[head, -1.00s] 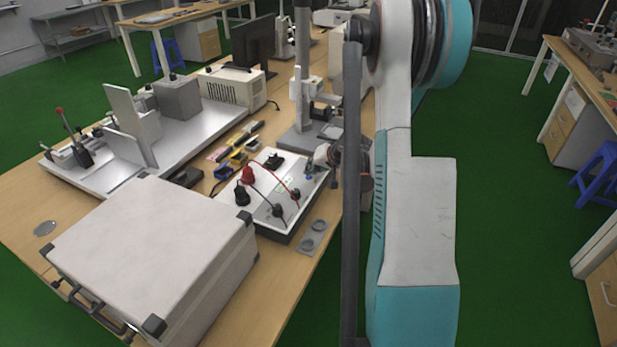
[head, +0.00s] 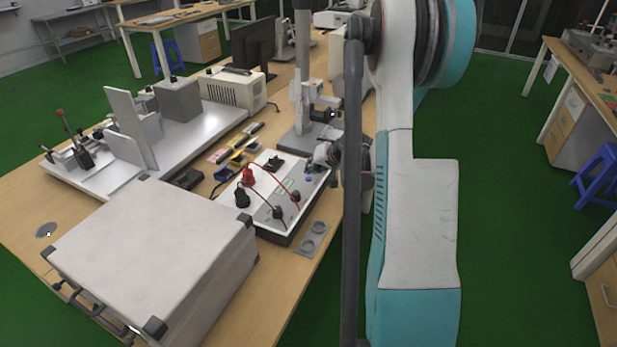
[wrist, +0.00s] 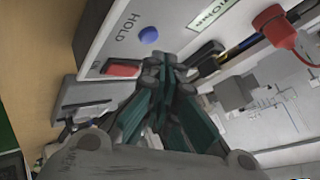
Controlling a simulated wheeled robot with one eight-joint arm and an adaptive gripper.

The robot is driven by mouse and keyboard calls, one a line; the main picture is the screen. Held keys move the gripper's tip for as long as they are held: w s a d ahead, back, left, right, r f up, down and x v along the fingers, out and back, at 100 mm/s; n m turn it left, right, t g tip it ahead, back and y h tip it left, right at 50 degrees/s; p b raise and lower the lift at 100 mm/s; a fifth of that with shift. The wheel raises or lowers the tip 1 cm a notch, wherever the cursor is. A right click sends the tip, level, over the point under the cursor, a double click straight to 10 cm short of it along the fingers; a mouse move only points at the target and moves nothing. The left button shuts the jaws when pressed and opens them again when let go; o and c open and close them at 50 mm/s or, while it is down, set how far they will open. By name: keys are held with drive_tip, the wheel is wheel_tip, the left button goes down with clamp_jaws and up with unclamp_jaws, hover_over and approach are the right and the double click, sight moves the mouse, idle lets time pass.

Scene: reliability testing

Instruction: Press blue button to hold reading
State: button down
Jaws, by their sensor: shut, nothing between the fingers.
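The blue button (head: 308,179) is a small round cap on the white top panel of a meter box (head: 262,219) on the bench. In the wrist view the blue button (wrist: 148,35) sits beside the printed word HOLD (wrist: 127,27). My gripper (head: 314,165) is shut and empty, just beyond the button in the head view. In the wrist view my gripper's fingertips (wrist: 161,69) are close to the button but not over it. They are beside a red rocker switch (wrist: 122,68). Whether the fingertips touch the panel is unclear.
Red and black plugs with leads (head: 248,177) stand on the box. A large pale case (head: 150,245) is at front left. A stand with a column (head: 303,70) rises behind the box. A grey plate with two rings (head: 313,240) lies in front.

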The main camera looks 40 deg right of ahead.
sight(311, 177)
drive_tip(key=shift+r, duration=0.1)
drive_tip(key=shift+r+p, duration=1.85)
drive_tip(key=shift+r, duration=1.1)
